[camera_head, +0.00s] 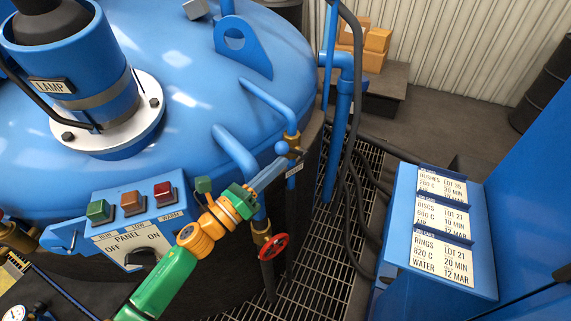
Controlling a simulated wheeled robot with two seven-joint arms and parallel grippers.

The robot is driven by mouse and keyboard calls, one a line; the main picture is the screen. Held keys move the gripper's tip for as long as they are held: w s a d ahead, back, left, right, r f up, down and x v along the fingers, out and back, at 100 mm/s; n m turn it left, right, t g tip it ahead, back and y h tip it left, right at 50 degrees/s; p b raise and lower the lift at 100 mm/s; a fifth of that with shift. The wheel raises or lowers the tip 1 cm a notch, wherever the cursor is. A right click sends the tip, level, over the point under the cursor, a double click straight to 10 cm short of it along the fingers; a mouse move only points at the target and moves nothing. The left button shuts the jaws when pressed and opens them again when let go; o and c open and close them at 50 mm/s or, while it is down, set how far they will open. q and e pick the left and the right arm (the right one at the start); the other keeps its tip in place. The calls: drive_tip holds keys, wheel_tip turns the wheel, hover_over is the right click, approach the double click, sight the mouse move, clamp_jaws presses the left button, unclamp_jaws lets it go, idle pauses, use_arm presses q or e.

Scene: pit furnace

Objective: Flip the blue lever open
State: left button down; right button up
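The blue lever (281,148) shows as a small rounded blue end beside a brass valve (293,141) on a thin blue pipe. My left arm, green and orange, reaches up from the bottom left. My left gripper (274,171) is a narrow blue-grey shape past the green wrist, with its tip just below the lever's end. It looks very close to the lever, but I cannot tell whether it touches. The gap between its fingers cannot be made out. My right gripper is out of view.
A red handwheel (273,246) sits on a second pipe below the wrist. The blue furnace lid (180,60) is behind. A control panel (138,231) is at left, a blue label stand (436,279) at right. Floor grating (325,265) lies between.

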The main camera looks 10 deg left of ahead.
sight(284, 151)
use_arm(q)
drive_tip(key=shift+w+d+r, duration=0.15)
drive_tip(key=shift+r, duration=0.35)
drive_tip(key=shift+w+d+r, duration=0.1)
drive_tip(key=shift+r, duration=0.35)
drive_tip(key=shift+w+d+r+p, duration=0.1)
drive_tip(key=shift+w+r+p, duration=0.15)
drive_tip(key=shift+r, duration=0.25)
drive_tip(key=shift+w+d+r+p, duration=0.15)
drive_tip(key=shift+r+p, duration=0.15)
drive_tip(key=shift+r, duration=0.2)
drive_tip(key=shift+w+d+r, duration=0.3)
drive_tip(key=shift+w+r, duration=0.1)
drive_tip(key=shift+r, duration=0.15)
drive_tip(key=shift+w+d+r+p, duration=0.3)
drive_tip(key=shift+w+d+r, duration=0.55)
drive_tip(key=shift+d+r, duration=0.1)
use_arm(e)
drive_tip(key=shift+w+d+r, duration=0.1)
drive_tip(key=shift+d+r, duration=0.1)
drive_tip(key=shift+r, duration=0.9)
use_arm(q)
drive_tip(key=shift+w+d+r, duration=0.1)
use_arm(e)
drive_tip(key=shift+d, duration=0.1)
